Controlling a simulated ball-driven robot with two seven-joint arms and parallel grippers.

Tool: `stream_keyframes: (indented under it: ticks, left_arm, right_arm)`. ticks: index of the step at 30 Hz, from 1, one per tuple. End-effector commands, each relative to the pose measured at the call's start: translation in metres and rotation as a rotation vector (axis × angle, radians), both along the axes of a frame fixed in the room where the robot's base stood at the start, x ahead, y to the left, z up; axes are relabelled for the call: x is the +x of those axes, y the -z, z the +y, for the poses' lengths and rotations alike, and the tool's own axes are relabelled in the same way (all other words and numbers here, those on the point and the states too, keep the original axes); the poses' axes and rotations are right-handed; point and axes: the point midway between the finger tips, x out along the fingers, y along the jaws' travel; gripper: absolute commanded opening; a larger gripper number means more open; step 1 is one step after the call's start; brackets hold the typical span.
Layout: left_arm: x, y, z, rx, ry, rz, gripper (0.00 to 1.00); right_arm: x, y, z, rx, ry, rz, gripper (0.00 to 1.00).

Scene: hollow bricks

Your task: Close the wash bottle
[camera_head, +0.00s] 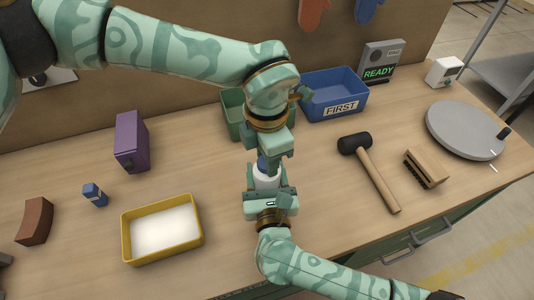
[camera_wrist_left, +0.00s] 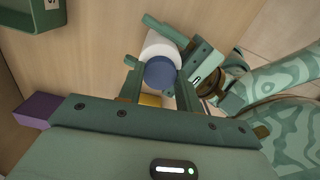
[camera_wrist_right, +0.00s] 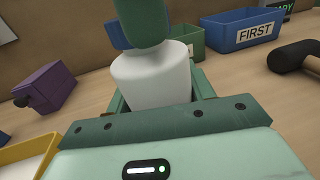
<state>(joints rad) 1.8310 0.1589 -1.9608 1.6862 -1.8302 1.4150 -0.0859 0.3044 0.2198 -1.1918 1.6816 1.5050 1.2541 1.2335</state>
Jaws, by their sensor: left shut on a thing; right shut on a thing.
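The wash bottle (camera_head: 266,181) has a white body and stands upright near the middle of the bench. Its body also shows in the left wrist view (camera_wrist_left: 155,43) and in the right wrist view (camera_wrist_right: 152,80). My right gripper (camera_head: 270,192) is shut around the body from the near side. A blue cap (camera_wrist_left: 160,72) is at the top of the bottle, and my left gripper (camera_head: 264,158) is shut on it from above. In the right wrist view a green finger covers much of the cap. I cannot tell whether the cap is seated tight.
A yellow tray (camera_head: 127,229) with a white inside stands at the left, near a small blue object (camera_head: 95,195) and a purple box (camera_head: 131,142). Behind are a green bin (camera_head: 232,112) and a blue FIRST bin (camera_head: 336,92). A mallet (camera_head: 373,170) and brush (camera_head: 427,167) lie right.

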Motion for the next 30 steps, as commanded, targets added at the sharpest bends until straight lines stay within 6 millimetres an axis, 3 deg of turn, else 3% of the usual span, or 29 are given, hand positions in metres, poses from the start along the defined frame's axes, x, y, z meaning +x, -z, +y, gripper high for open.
stream_keyframes:
  ticks: [3, 9, 13, 14, 16, 26, 30]
  left_arm:
    - [0.001, 0.000, 0.000, 0.001, 0.380, -0.002, 0.07]
    - [0.001, 0.000, 0.000, 0.001, 0.854, -0.003, 0.07]
    - [0.001, 0.000, 0.000, 0.000, 0.840, -0.002, 0.07]
    - [0.001, 0.000, 0.000, 0.000, 0.840, -0.002, 0.37]
    - [0.001, 0.000, 0.000, 0.000, 0.839, -0.002, 0.56]
    - [0.000, -0.001, 0.000, 0.000, 0.837, -0.002, 0.56]
    - [0.001, -0.014, 0.000, -0.001, 0.837, -0.004, 0.56]
  right_arm:
    - [0.000, 0.000, 0.000, 0.000, 0.000, 0.000, 0.00]
    - [0.000, 0.000, 0.000, 0.000, 0.000, 0.000, 0.00]
    - [0.000, 0.000, 0.000, 0.000, 0.000, 0.000, 0.00]
    - [0.000, 0.000, 0.000, 0.000, 0.000, 0.000, 0.00]
    - [0.000, 0.000, 0.000, 0.000, 0.000, 0.000, 0.00]
    - [0.000, 0.000, 0.000, 0.000, 0.000, 0.000, 0.00]
    - [0.000, 0.000, 0.000, 0.000, 0.000, 0.000, 0.00]
